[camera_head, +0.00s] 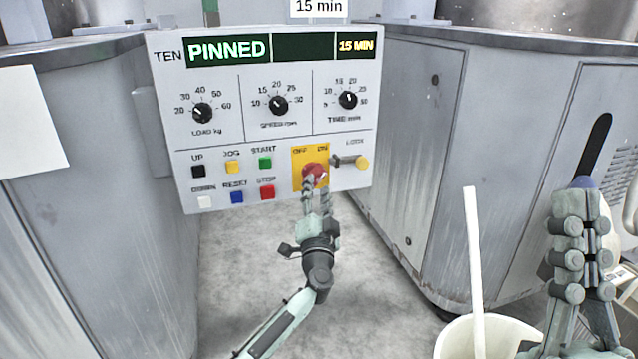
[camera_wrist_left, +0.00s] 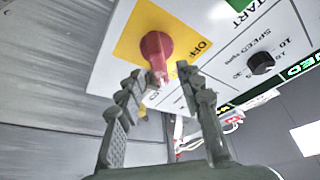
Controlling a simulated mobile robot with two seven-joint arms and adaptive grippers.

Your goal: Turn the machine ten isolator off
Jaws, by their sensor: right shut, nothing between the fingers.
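The machine ten panel (camera_head: 232,140) faces me, with TEN, PINNED and 15 MIN along its top. Its isolator is a red knob (camera_head: 315,169) on a yellow plate (camera_head: 298,158), marked OFF on the left and ON on the right. The knob's setting is hard to read. My left gripper (camera_head: 317,186) is open just in front of the knob. In the left wrist view, the red knob (camera_wrist_left: 156,50) shows beyond and between the parted fingertips (camera_wrist_left: 159,74); contact is unclear. My right gripper (camera_head: 584,205) is shut and empty at the lower right.
A grey peg with a yellow end (camera_head: 361,162) sits under LOCK, right of the isolator. Coloured push buttons, including the red STOP button (camera_head: 267,192), lie to the left. Grey cabinets (camera_head: 405,130) flank the panel. A white bucket (camera_head: 455,340) with a pole stands at lower right.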

